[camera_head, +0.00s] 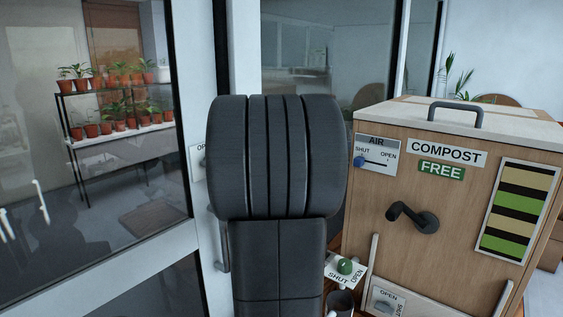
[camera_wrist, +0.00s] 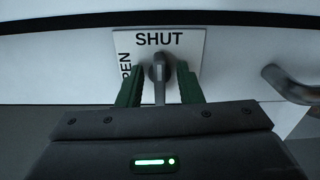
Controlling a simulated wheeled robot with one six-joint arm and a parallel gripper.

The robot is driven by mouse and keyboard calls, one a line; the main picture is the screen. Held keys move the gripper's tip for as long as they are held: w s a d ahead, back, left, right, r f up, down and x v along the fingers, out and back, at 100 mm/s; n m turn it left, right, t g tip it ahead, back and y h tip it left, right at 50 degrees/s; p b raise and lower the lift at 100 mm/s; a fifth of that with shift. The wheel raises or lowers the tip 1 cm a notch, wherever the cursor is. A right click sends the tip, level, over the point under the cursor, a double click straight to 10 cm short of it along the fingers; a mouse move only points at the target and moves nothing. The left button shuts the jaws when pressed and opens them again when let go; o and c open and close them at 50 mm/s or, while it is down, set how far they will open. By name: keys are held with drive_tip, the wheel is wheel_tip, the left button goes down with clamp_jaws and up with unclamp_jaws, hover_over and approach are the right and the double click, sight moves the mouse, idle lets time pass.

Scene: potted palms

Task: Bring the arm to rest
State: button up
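My gripper (camera_wrist: 160,84) shows in the wrist view with two green fingers apart. A grey lever (camera_wrist: 159,75) stands between them, with a visible gap on each side. The lever is on a white plate (camera_wrist: 190,44) marked SHUT at the top and, partly covered by the left finger, OPEN at the left. The lever lies in line with the word SHUT. In the head view my dark arm fills the middle and hides my gripper. An edge of a white plate (camera_head: 196,165) shows just left of the arm.
A grey bar handle (camera_wrist: 290,86) is close on the right in the wrist view. In the head view a wooden compost box (camera_head: 460,240) with a crank (camera_head: 413,217) stands right of my arm. Potted plants (camera_head: 105,125) stand on a rack behind glass at left.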

drive_tip(key=n, duration=0.3)
drive_tip(key=n+b, duration=0.1)
drive_tip(key=n, duration=0.2)
drive_tip(key=shift+s+d+r+n, duration=0.1)
drive_tip(key=shift+s+r+n, duration=0.05)
drive_tip(key=shift+n, duration=0.15)
idle(0.3)
